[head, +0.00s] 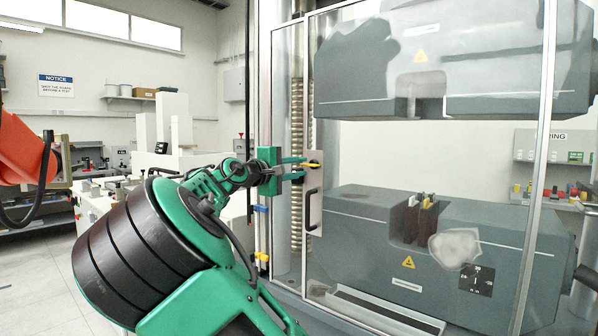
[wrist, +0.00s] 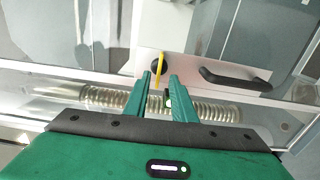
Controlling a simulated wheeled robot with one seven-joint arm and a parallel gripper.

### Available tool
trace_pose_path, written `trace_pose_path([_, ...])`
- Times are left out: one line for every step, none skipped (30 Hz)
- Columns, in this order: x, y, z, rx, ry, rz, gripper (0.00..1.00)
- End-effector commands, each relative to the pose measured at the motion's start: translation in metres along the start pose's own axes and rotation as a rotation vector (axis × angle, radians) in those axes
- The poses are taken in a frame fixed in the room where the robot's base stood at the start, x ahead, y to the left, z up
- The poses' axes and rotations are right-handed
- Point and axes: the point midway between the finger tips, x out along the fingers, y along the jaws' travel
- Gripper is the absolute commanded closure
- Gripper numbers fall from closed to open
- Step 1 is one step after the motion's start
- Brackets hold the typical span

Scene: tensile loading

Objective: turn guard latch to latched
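The guard latch is a small yellow lever (head: 312,164) on a dark pivot, mounted on a pale plate on the clear guard door. In the wrist view the lever (wrist: 158,66) runs towards my gripper, its near end between the fingertips and closer to the left finger. My gripper (head: 300,168) has two green fingers pointing at the plate. In the wrist view the fingers (wrist: 161,76) stand apart with a gap around the lever end. I cannot tell whether either finger touches it.
A black door handle (head: 312,209) is just below the latch; it shows right of the fingers in the wrist view (wrist: 238,78). A ribbed metal column (head: 296,120) stands behind the guard. Large grey machine heads (head: 350,225) are inside. Open floor lies left.

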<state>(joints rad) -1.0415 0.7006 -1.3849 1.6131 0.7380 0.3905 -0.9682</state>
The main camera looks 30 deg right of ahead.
Motion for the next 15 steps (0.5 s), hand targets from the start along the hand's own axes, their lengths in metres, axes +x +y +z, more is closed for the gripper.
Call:
trace_pose_path([-0.011,-0.001,-0.002,-0.001,0.005,0.0,0.77])
trace_pose_path([-0.017,-0.001,-0.002,-0.002,0.005,0.0,0.77])
trace_pose_path([-0.025,-0.001,-0.002,-0.002,0.005,0.0,0.77])
trace_pose_path([-0.03,-0.001,-0.002,-0.002,0.005,0.0,0.77])
trace_pose_path([-0.036,-0.001,-0.002,-0.002,0.005,-0.001,0.77])
trace_pose_path([-0.043,-0.001,-0.002,-0.002,0.005,0.0,0.77])
trace_pose_path([-0.049,-0.001,-0.002,-0.002,0.005,0.001,0.77])
trace_pose_path([-0.054,-0.001,-0.003,-0.002,0.006,0.001,0.77])
trace_pose_path([-0.06,-0.001,-0.002,-0.002,0.005,0.0,0.77])
trace_pose_path([-0.064,-0.001,-0.002,-0.002,0.005,0.0,0.77])
trace_pose_path([-0.068,-0.001,-0.003,-0.002,0.005,0.0,0.77])
trace_pose_path([-0.073,-0.001,-0.003,-0.002,0.004,0.001,0.77])
trace_pose_path([-0.075,-0.001,-0.003,-0.002,0.004,0.001,0.77])
trace_pose_path([-0.078,-0.001,-0.003,-0.002,0.004,0.001,0.77])
trace_pose_path([-0.081,-0.001,-0.003,-0.002,0.004,0.0,0.77])
